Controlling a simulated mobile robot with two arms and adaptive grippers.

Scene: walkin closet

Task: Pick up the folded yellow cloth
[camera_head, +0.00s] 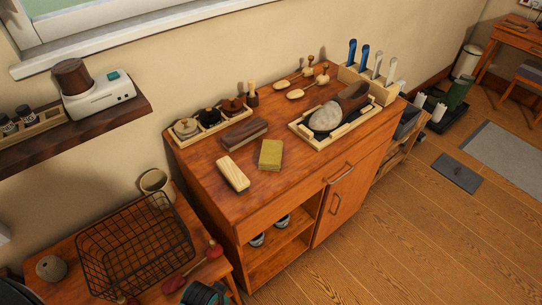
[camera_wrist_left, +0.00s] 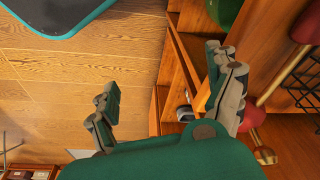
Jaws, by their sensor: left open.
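The folded yellow cloth (camera_head: 270,154) lies flat on the wooden cabinet top (camera_head: 205,160), near its front edge. It sits right of a pale-wood brush (camera_head: 233,174) and below a dark brush (camera_head: 244,131), apart from both. My left gripper (camera_wrist_left: 165,82) shows in the left wrist view with its fingers spread and nothing between them. Beyond it are the floor and wooden furniture fronts. The cloth is not visible in that view. My right gripper is in neither view.
A black wire basket (camera_head: 135,245) stands on the lower table at left, beside a red-ended stick (camera_head: 195,264). A shelf (camera_head: 75,130) juts out above.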

